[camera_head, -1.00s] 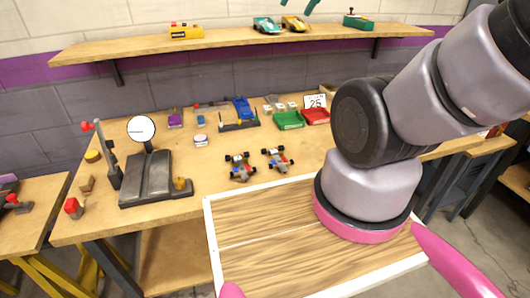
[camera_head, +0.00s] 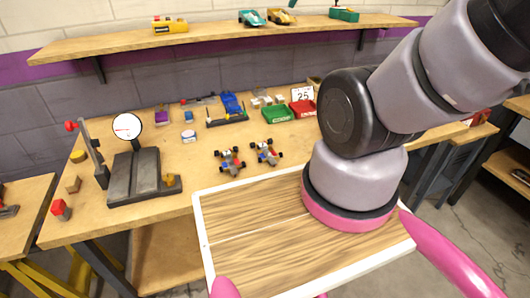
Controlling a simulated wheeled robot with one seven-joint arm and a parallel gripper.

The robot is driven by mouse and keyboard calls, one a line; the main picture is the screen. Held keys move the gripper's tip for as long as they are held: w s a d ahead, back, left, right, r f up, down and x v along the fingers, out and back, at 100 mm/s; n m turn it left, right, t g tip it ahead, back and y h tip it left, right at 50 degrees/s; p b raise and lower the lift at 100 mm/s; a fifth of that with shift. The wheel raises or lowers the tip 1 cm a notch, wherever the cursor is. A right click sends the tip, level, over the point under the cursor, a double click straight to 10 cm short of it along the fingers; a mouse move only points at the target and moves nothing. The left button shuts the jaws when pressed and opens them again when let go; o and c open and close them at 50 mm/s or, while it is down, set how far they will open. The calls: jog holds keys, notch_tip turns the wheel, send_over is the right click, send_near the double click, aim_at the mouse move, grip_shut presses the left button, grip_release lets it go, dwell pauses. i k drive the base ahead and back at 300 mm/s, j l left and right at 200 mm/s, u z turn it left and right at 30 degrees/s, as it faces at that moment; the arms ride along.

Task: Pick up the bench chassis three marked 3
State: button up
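Two small chassis with dark wheels stand side by side on the wooden bench (camera_head: 150,222), just behind my tray. The left chassis (camera_head: 230,161) has a red part and pale bodywork. The right chassis (camera_head: 266,152) looks much the same. No number can be read on either, so I cannot tell which is marked 3. My arm fills the right of the view, and my gripper is not in the picture.
A dial gauge stand (camera_head: 140,172) is at the bench's left. A blue car (camera_head: 231,104), a green bin (camera_head: 277,114) and a red bin (camera_head: 303,108) are at the back. A shelf (camera_head: 210,34) with model cars hangs above.

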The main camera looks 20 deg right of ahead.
aim_at(267, 153)
jog(key=j+z, duration=0.15)
jog(key=z, duration=0.9)
jog(key=k+j+z, duration=0.15)
jog(key=j+z, duration=0.25)
jog(key=k+j+z, duration=0.2)
jog(key=j+z, duration=0.2)
jog(key=k+j+z, duration=0.2)
jog(key=z, duration=0.15)
jog(key=k+j, duration=0.3)
jog(key=k+j+z, duration=0.15)
jog(key=k+j, duration=0.15)
jog(key=k, duration=0.2)
